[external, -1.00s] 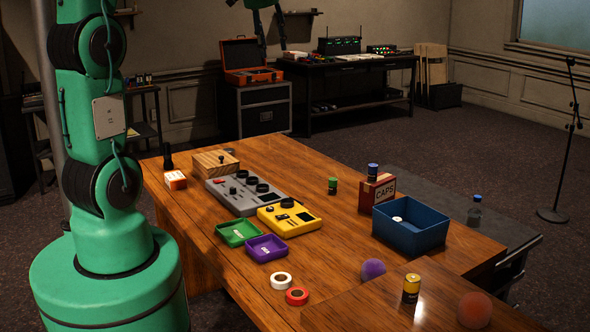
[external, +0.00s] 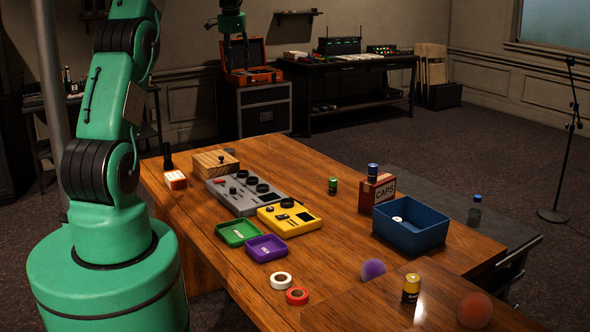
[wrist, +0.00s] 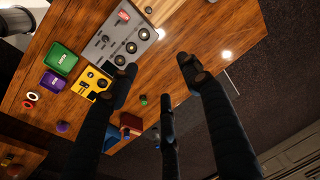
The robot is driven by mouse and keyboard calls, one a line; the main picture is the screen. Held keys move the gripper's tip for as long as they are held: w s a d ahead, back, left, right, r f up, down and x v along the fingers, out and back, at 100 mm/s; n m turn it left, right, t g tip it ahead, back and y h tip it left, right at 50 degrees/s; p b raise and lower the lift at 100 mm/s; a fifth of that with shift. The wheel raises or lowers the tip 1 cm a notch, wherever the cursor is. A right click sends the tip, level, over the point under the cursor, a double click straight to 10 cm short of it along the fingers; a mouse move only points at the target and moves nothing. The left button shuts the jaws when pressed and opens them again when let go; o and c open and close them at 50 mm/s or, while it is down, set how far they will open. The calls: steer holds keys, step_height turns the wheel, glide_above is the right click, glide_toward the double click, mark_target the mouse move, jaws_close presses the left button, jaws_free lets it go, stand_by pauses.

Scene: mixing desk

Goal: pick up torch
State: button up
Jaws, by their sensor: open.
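The torch (external: 167,156) looks like a slim black cylinder with a wider head. It stands upright at the far left of the wooden desk (external: 335,260) in the external view, behind a small orange-and-white box. I cannot make it out in the wrist view. My gripper (external: 237,64) is open and empty, with its black fingers pointing down, high above the desk and to the right of the torch in the external view. In the wrist view its fingers (wrist: 160,80) are spread apart with nothing between them.
Near the torch are the orange-and-white box (external: 175,180) and a wooden block (external: 214,162). A grey mixer (external: 237,201), yellow device (external: 289,220), green tray (external: 238,232) and purple tray (external: 267,248) fill the middle. A blue bin (external: 410,230) stands right. The desk's back right is mostly clear.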

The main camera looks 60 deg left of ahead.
steer(key=s+a+f, duration=0.4)
steer(key=a+f, duration=0.3)
steer(key=a, duration=0.5)
steer(key=g+h+p, duration=0.1)
steer(key=p, duration=0.1)
glide_above(167, 150)
steer(key=a, duration=0.2)
step_height(167, 150, down, 18)
steer(key=shift+w+f, duration=0.15)
steer(key=shift+w, duration=0.1)
steer(key=shift+d, duration=0.1)
steer(key=shift+f, duration=4.3)
steer(key=shift+f, duration=0.15)
steer(key=shift+f, duration=2.45)
